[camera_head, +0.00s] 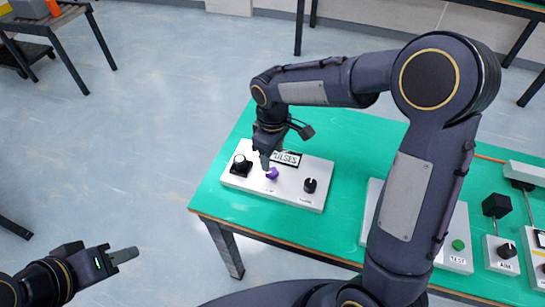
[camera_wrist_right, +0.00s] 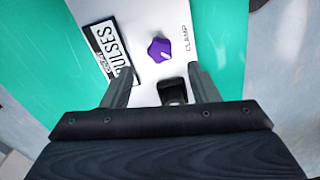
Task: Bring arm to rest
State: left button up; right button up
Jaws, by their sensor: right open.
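My right gripper (camera_head: 270,157) is open and hangs over the white control panel (camera_head: 298,195) on the green table. In the right wrist view its two fingers (camera_wrist_right: 160,82) are spread apart with nothing held. A purple knob (camera_head: 271,174) sits on the panel beside the fingertips; it shows just beyond them in the wrist view (camera_wrist_right: 159,51). A dark knob (camera_wrist_right: 172,91) shows between the fingers in that view. My left gripper (camera_head: 108,258) is at the lower left, over the floor and away from the table; its jaw opening is unclear.
The panel also bears a black knob (camera_head: 240,164) at left, another (camera_head: 310,185) at right, and a "PULSES" label (camera_head: 286,158). The green table (camera_head: 345,135) is bare behind the panel. More control boxes (camera_head: 500,255) stand at right, partly behind my right arm.

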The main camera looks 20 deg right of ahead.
dwell(0.4)
jog(key=s+d+r+m+t+y+p, duration=0.1)
jog(key=s+d+r+m+t, duration=0.1)
jog(key=s, duration=0.5)
jog(key=s+d+r+m+t+y+p, duration=0.1)
jog(key=s+d+r+m, duration=0.2)
jog(key=s+r+m, duration=0.2)
jog(key=s+d+r+m+t+y+p, duration=0.1)
jog(key=s+r+m, duration=0.3)
jog(key=s, duration=0.6)
jog(key=shift+d+r+t+y, duration=0.15)
jog(key=shift+d+t+y, duration=0.25)
jog(key=shift+d+t, duration=0.35)
dwell(0.3)
